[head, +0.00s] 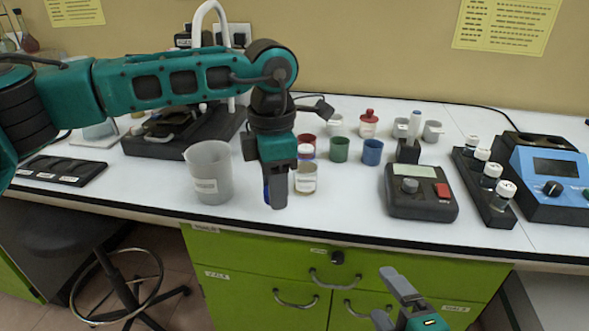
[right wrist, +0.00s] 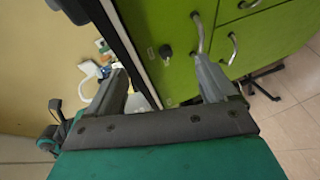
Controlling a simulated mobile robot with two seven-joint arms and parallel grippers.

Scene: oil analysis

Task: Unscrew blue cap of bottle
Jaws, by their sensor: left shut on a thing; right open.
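My left gripper (head: 278,195) points down at the front of the bench and is shut. A blue piece (head: 266,190) shows at its left edge. It looks like the blue cap, but the fingers hide most of it. A small labelled bottle (head: 306,180) with amber contents stands just right of the gripper; its upper part overlaps the cups behind, so its top is unclear. My right gripper (head: 385,297) is open and empty, low in front of the green drawers. Its two spread fingers also show in the right wrist view (right wrist: 160,72).
A grey beaker (head: 209,175) stands left of the left gripper. Green (head: 339,149) and blue (head: 372,152) cups stand behind right. A dark device (head: 420,195) and a vial rack (head: 484,190) are farther right. The bench (head: 345,215) is clear near its front edge.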

